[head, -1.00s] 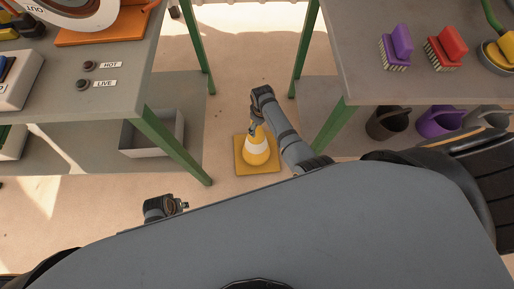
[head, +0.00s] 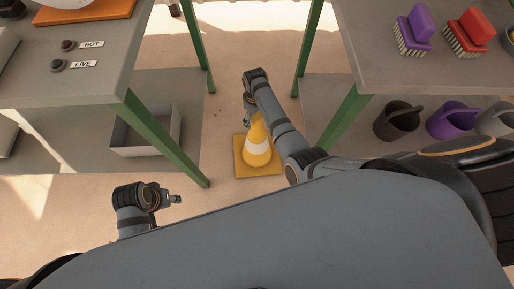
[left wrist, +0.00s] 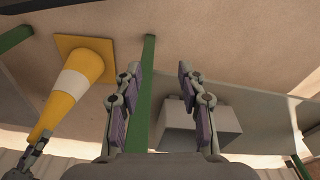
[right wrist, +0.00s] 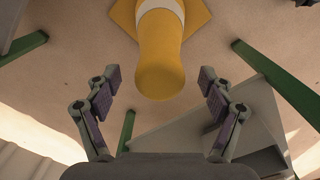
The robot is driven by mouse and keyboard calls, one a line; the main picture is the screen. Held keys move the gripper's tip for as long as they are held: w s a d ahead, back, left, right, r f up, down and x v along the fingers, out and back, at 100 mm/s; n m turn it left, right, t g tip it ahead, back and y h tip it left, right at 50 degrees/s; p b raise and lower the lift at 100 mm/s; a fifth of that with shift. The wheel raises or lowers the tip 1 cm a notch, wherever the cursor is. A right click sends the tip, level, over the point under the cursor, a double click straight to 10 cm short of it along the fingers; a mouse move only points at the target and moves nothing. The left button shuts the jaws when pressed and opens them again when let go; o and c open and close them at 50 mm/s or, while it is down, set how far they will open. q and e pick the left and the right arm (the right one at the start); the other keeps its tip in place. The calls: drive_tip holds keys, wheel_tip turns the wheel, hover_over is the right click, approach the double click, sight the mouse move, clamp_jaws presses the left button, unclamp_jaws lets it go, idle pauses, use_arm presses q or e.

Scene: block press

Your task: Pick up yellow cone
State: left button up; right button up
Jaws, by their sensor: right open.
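The yellow cone (head: 257,155) with a white band stands upright on its square base on the floor, between the two tables. My right gripper (head: 248,121) is beside the cone's top in the head view. In the right wrist view the cone (right wrist: 160,65) lies ahead of my right gripper (right wrist: 160,84), whose fingers are spread and empty, its tip between and just beyond them. My left gripper (head: 178,198) is low and left of the cone. In the left wrist view its fingers (left wrist: 160,75) are apart and empty, with the cone (left wrist: 70,90) off to the left.
A left table (head: 110,80) with green legs has a grey bin (head: 120,138) on its lower shelf. A right table (head: 370,75) holds brushes (head: 470,32), with watering cans (head: 398,120) below.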

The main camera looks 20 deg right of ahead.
sight(257, 139)
drive_tip(key=f+b, duration=0.1)
drive_tip(key=f, duration=0.2)
drive_tip(key=f+b, duration=0.1)
drive_tip(key=shift+s+d+f+b, duration=0.2)
drive_tip(key=shift+s+f+b, duration=0.05)
drive_tip(key=shift+s+b, duration=0.05)
drive_tip(key=shift+f, duration=0.4)
use_arm(q)
drive_tip(key=f, duration=0.1)
drive_tip(key=d+f+t, duration=0.1)
drive_tip(key=shift+w+d+f+t+h, duration=0.2)
drive_tip(key=shift+w+f+t+h, duration=0.1)
drive_tip(key=shift+w, duration=0.1)
use_arm(e)
drive_tip(key=shift+r, duration=0.1)
clamp_jaws()
